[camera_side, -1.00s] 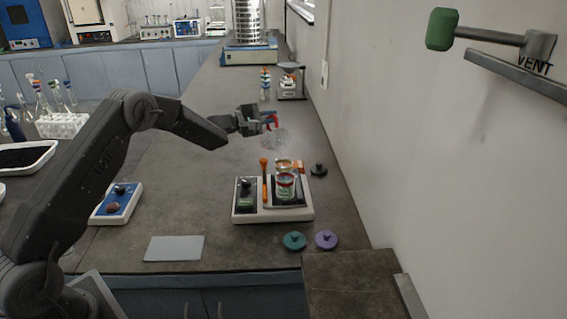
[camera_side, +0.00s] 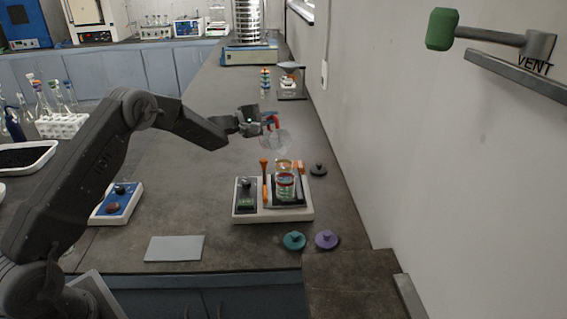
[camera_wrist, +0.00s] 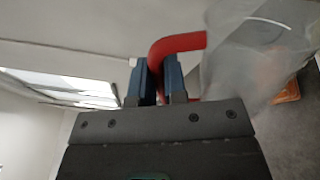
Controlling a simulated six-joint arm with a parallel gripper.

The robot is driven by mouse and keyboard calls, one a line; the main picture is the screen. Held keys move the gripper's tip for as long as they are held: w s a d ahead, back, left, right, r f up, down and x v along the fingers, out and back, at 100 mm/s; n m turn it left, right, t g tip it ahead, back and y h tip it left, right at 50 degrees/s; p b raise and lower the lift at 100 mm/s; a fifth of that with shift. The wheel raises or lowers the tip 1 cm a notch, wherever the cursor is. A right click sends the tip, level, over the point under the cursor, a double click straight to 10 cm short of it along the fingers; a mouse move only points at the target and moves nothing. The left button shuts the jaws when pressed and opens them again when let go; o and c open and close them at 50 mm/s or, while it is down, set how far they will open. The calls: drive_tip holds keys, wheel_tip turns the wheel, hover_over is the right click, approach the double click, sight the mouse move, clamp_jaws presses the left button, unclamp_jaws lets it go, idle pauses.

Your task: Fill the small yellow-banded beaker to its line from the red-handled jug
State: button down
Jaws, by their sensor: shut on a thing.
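My gripper (camera_side: 262,122) is shut on the red handle of a clear jug (camera_side: 276,142), held in the air behind the white device. In the wrist view the jug (camera_wrist: 250,60) is at upper right, its red handle (camera_wrist: 178,43) between my blue-grey fingers (camera_wrist: 159,82). The jug looks tilted; its liquid level cannot be made out. A small glass with a yellow-orange band (camera_side: 284,162) stands at the back of the device, below and slightly right of the jug. A glass with red and green bands (camera_side: 286,183) overlaps it from the front. No stream is visible.
The white device (camera_side: 272,213) carries an orange upright (camera_side: 264,180) left of the glasses. Dark (camera_side: 318,169), teal (camera_side: 294,240) and purple (camera_side: 326,239) lids lie nearby.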

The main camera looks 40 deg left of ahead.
sight(269, 129)
drive_tip(key=shift+s+d+m, duration=0.15)
drive_tip(key=shift+d+m, duration=0.1)
drive_tip(key=shift+m, duration=0.15)
idle(1.8)
drive_tip(key=shift+a, duration=0.1)
drive_tip(key=f+n, duration=0.1)
drive_tip(key=w+a+f+n, duration=0.1)
drive_tip(key=n, duration=0.1)
drive_tip(key=a+f+n, duration=0.1)
drive_tip(key=shift+w+a+n, duration=0.2)
drive_tip(key=shift+a+n, duration=0.05)
drive_tip(key=shift+n, duration=0.05)
drive_tip(key=shift+w+a+f+n, duration=0.25)
drive_tip(key=shift+a+n, duration=0.3)
drive_tip(key=shift+n, duration=0.25)
drive_tip(key=w+a+f+n, duration=0.2)
drive_tip(key=a+f+n, duration=0.3)
drive_tip(key=f+n, duration=0.1)
drive_tip(key=shift+w+a+n, duration=0.3)
drive_tip(key=shift+n, duration=0.5)
